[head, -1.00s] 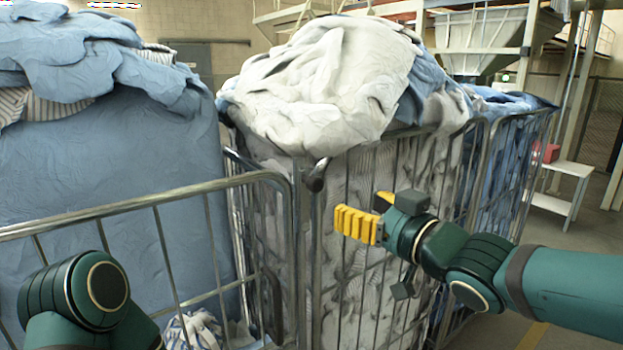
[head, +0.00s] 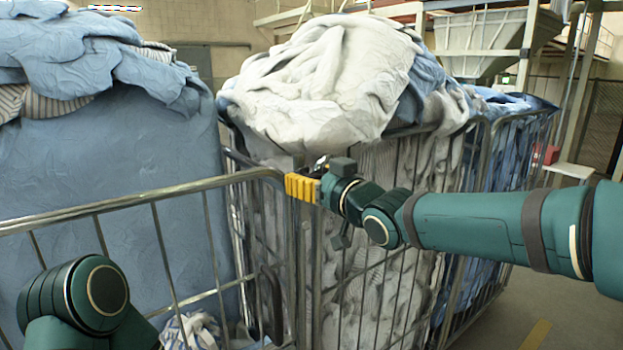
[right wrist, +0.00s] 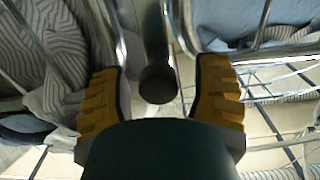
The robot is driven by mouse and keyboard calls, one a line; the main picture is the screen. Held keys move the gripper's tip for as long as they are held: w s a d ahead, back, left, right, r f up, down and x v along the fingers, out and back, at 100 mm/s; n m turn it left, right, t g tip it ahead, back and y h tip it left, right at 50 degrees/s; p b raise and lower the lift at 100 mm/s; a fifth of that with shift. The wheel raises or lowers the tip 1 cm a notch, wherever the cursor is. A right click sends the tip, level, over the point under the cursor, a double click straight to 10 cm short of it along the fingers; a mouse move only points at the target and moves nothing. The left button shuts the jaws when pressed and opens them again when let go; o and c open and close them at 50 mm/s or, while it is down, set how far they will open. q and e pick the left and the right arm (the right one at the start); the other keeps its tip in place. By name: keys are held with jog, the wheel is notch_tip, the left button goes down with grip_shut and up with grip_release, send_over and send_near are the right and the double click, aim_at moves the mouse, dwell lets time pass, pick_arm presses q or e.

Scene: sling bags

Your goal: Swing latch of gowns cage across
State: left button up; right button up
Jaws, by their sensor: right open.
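The latch (right wrist: 158,82) is a dark rod with a round knob end in the right wrist view. It lies between the two yellow fingers of my right gripper (right wrist: 160,68), with gaps on both sides. In the head view my right gripper (head: 302,187) is at the corner post of the metal cage (head: 318,270), below the white heap of cloth, and hides most of the latch. The right gripper is open. My left arm shows at bottom left in the head view, but its gripper is out of view.
A low cage rail (head: 120,203) runs across the left front, with a tall blue load (head: 110,150) behind it. Another cage of blue cloth (head: 510,120) stands behind on the right. Open floor (head: 570,300) lies at the right.

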jog(key=shift+w, duration=0.1)
grip_shut()
jog(key=shift+w+a+f, duration=0.1)
dwell(0.3)
